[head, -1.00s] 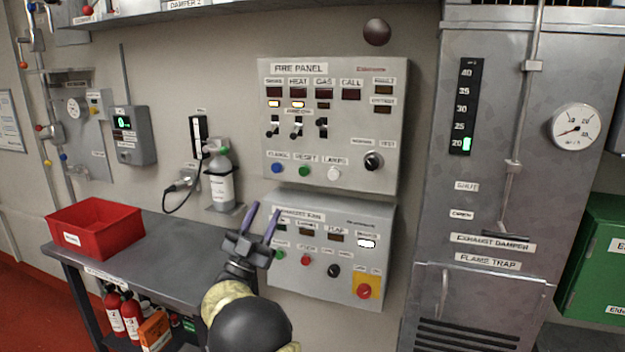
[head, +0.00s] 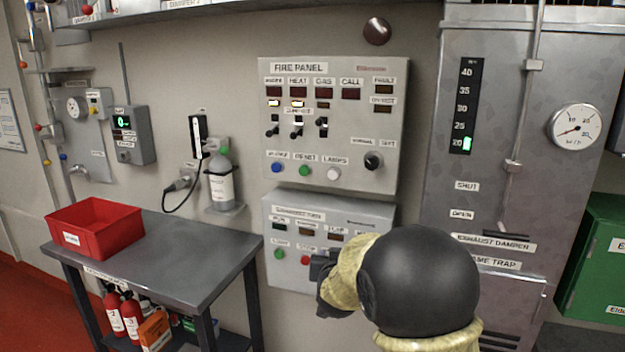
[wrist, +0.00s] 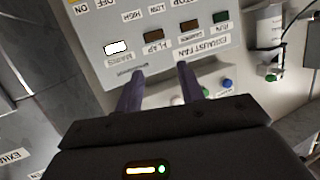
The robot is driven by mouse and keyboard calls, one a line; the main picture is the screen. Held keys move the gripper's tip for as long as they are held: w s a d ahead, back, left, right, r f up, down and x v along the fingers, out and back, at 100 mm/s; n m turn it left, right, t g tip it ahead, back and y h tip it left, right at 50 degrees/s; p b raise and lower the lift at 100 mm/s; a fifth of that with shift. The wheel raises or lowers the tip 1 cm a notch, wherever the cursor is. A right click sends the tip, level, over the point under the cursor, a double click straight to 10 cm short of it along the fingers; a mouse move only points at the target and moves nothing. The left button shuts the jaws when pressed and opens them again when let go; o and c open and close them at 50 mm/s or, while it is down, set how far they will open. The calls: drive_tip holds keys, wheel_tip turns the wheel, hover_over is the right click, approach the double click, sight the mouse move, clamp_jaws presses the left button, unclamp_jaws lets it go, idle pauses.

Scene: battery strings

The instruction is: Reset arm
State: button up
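My gripper shows in the wrist view (wrist: 160,88), with two purple fingers apart and nothing between them. Its fingertips point toward the exhaust fan panel, which appears upside down there (wrist: 165,35). In the head view my own arm covers the lower right of the exhaust fan panel (head: 285,226), and the fingers are hidden behind it. The fire panel (head: 335,130) above is in full view, with its switches, colored buttons and a black knob.
A grey table (head: 190,240) with a red bin (head: 95,228) stands at the left. A gas bottle (head: 221,178) hangs on the wall. The exhaust damper cabinet (head: 480,190) and a green cabinet (head: 600,260) are at the right. Red extinguishers (head: 130,315) stand below the table.

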drive_tip(key=s+d+f+g, duration=0.3)
drive_tip(key=s+f+g, duration=0.1)
drive_tip(key=s, duration=0.6)
drive_tip(key=s+d+f+n+g, duration=0.1)
drive_tip(key=s+d+f+g, duration=0.3)
drive_tip(key=s, duration=0.7)
drive_tip(key=s+d+f+g, duration=0.3)
drive_tip(key=s+f+g, duration=0.1)
drive_tip(key=s, duration=0.6)
wheel_tip(320, 180, up, 12)
drive_tip(key=p, duration=1.2)
drive_tip(key=shift+s+r+y+p, duration=0.2)
drive_tip(key=shift+s+y+p, duration=0.1)
drive_tip(key=shift+s, duration=0.1)
